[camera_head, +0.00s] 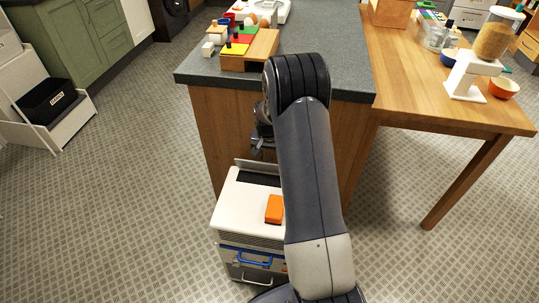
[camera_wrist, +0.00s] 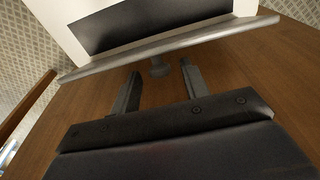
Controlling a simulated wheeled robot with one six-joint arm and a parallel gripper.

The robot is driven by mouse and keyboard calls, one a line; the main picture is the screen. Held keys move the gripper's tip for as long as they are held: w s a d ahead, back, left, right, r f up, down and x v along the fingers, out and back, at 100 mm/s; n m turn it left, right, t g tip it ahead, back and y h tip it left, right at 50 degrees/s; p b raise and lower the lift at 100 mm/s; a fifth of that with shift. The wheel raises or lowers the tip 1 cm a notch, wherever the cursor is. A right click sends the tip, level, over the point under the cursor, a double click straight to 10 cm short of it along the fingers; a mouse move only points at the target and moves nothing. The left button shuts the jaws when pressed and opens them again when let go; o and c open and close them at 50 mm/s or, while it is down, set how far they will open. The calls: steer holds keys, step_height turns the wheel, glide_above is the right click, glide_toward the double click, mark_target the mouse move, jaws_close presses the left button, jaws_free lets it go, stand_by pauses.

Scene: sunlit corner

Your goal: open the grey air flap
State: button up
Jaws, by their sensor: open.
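The grey air flap (camera_head: 257,166) is a narrow strip along the back edge of a dark rectangular opening (camera_head: 259,178) in the white-topped unit. It looks raised on edge there. In the wrist view the flap (camera_wrist: 205,42) shows as a long grey bar crossing in front of the dark opening (camera_wrist: 140,22), with a small round knob (camera_wrist: 159,68) on its near side. My gripper (camera_wrist: 160,75) is open, one finger on each side of the knob. No contact is clear. In the head view my gripper (camera_head: 262,147) is just behind the flap, partly hidden by my arm.
An orange block (camera_head: 274,208) lies on the unit's white top (camera_head: 236,207). The wooden side of the counter (camera_head: 212,130) rises close behind. Coloured pieces and a wooden block (camera_head: 262,46) are on the countertop.

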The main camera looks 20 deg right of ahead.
mark_target(269, 162)
step_height(269, 162, up, 11)
steer(key=s+p, duration=0.1)
steer(key=shift+a+f, duration=0.2)
steer(key=shift+a, duration=0.2)
steer(key=shift+s+f, duration=0.1)
steer(key=f, duration=0.7)
steer(key=w+f+b, duration=0.1)
steer(key=f, duration=0.2)
steer(key=shift+w+d+f, duration=0.1)
steer(key=shift+d+f, duration=0.15)
steer(key=shift+d, duration=0.15)
steer(key=shift+f, duration=0.2)
steer(key=shift+r+b, duration=0.15)
steer(key=shift+b, duration=0.3)
steer(key=shift+r+p, duration=0.1)
steer(key=shift+p, duration=0.25)
